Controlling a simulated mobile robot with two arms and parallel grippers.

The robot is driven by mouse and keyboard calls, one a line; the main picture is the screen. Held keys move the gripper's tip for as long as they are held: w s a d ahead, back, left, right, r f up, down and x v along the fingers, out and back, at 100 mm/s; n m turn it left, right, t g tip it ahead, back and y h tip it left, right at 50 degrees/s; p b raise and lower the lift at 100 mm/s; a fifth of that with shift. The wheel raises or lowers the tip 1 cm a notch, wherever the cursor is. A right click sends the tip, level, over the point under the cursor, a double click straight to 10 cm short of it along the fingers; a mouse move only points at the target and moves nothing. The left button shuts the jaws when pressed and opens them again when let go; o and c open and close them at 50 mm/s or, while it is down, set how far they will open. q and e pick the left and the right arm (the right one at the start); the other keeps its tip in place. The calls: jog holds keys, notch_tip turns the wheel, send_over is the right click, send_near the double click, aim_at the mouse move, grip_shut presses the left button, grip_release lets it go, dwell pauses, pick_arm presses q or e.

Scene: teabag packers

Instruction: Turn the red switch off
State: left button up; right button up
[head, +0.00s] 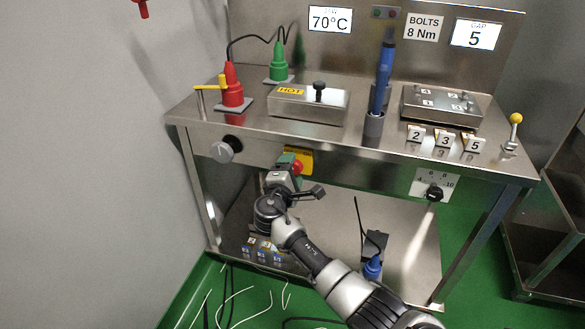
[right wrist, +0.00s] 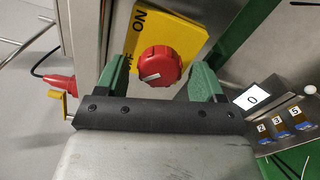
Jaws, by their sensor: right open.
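The red switch (right wrist: 160,67) is a round knob with a white mark, on a yellow plate (right wrist: 188,36). The plate carries ON and a partly hidden OFF label. The white mark sits on the knob's lower left in the right wrist view; I cannot tell firmly which label it points to. In the head view the red switch (head: 298,167) and yellow plate (head: 306,155) are on the bench's front. My right gripper (head: 289,165) is open at the switch. Its green fingers (right wrist: 157,80) stand either side of the knob, with gaps visible. My left gripper is not in view.
A black-and-silver knob (head: 226,149) and a dial (head: 434,193) are on the same bench front. Red (head: 232,88) and green (head: 279,65) plugs and a HOT-labelled box (head: 307,103) stand on top. Cables lie on the green floor below.

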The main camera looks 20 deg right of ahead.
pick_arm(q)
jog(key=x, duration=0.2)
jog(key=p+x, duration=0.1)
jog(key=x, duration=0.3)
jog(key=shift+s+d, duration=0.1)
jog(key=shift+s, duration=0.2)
pick_arm(e)
jog(key=v, duration=0.9)
jog(key=shift+s+a, duration=0.25)
jog(key=shift+s, duration=0.05)
